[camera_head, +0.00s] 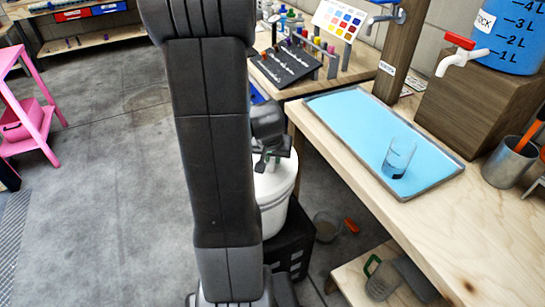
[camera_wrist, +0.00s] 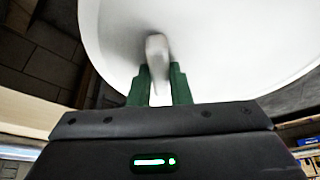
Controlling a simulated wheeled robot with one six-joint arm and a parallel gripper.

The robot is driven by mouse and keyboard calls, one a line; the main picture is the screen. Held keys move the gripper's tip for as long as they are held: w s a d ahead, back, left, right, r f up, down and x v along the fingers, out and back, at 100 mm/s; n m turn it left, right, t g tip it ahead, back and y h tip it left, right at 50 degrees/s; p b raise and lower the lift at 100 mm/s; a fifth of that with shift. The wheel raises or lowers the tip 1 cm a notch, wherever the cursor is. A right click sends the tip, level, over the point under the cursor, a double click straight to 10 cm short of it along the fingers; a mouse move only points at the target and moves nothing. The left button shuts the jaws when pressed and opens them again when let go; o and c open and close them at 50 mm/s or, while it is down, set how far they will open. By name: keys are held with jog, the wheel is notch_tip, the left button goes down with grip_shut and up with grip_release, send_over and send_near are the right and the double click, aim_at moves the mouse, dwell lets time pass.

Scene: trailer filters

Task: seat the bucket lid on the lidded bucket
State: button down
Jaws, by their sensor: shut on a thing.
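My gripper (camera_wrist: 157,78) has its green fingers shut on the pale knob of the white bucket lid (camera_wrist: 230,45), which fills the upper wrist view. In the head view my gripper (camera_head: 270,160) is at the top of the white lidded bucket (camera_head: 277,212), partly hidden behind my arm. The lid (camera_head: 284,180) shows there as a white round top under the gripper. I cannot tell whether it rests fully on the rim or sits slightly above it.
The bucket stands on a black crate (camera_head: 292,247) beside the wooden workbench (camera_head: 400,205). On the bench are a blue tray (camera_head: 340,110) with a glass beaker (camera_head: 398,158), and a metal cup (camera_head: 510,162). A pink stand (camera_head: 32,120) is at left. The floor between is clear.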

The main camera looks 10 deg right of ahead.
jog(key=c, duration=0.8)
grip_release()
jog(key=shift+o, duration=0.2)
jog(key=shift+r+p, duration=2.65)
jog(key=shift+r, duration=0.95)
jog(key=shift+f, duration=0.2)
notch_tip(320, 180, down, 7)
jog(key=b, duration=0.5)
jog(key=shift+r, duration=0.15)
jog(key=shift+r, duration=0.1)
